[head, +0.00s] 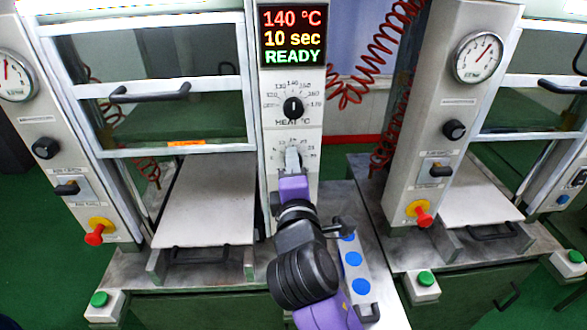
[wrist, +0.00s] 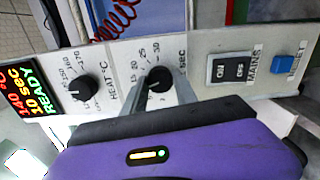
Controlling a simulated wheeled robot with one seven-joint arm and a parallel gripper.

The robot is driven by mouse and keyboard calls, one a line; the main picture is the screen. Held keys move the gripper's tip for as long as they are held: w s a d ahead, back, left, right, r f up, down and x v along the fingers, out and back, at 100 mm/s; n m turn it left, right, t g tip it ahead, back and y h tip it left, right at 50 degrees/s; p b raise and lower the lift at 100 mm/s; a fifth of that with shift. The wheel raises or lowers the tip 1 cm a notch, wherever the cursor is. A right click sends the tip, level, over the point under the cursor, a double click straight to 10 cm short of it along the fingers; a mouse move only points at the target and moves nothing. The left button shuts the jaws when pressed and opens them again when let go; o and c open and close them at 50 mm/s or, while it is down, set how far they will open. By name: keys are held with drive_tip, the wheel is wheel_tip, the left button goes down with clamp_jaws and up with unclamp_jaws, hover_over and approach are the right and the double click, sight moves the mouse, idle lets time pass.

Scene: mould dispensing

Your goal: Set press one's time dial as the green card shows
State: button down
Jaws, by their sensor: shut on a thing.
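Press one's time dial (wrist: 160,76) is a black knob on the pale control column, with a scale around it and "sec" printed beside it. My gripper (wrist: 162,90) is shut on this knob, one finger on each side. In the head view my gripper (head: 293,160) covers most of the time dial, and only the top of its scale shows. The knob's exact pointer position is hard to read. The display (head: 292,36) above reads 140 °C, 10 sec and READY. I do not see a green card in either view.
The black heat dial (head: 293,106) sits just above the time dial. In the wrist view the mains switch (wrist: 231,71) and a blue button (wrist: 283,65) lie on the other side. A second press column (head: 440,130) and a coiled red hose (head: 398,75) stand at the right.

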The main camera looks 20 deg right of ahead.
drive_tip(key=shift+d+f+m+y+b, duration=0.1)
drive_tip(key=shift+m+y+b, duration=0.2)
drive_tip(key=shift+m+b, duration=3.5)
drive_tip(key=shift+f+m+y+b, duration=0.2)
drive_tip(key=shift+m+b, duration=1.05)
drive_tip(key=shift+m, duration=5.05)
drive_tip(key=shift+r, duration=0.1)
drive_tip(key=c, duration=1)
unclamp_jaws()
drive_tip(key=shift+r+t, duration=0.1)
drive_tip(key=shift+t, duration=0.2)
drive_tip(key=shift+o, duration=0.2)
drive_tip(key=shift+s, duration=0.1)
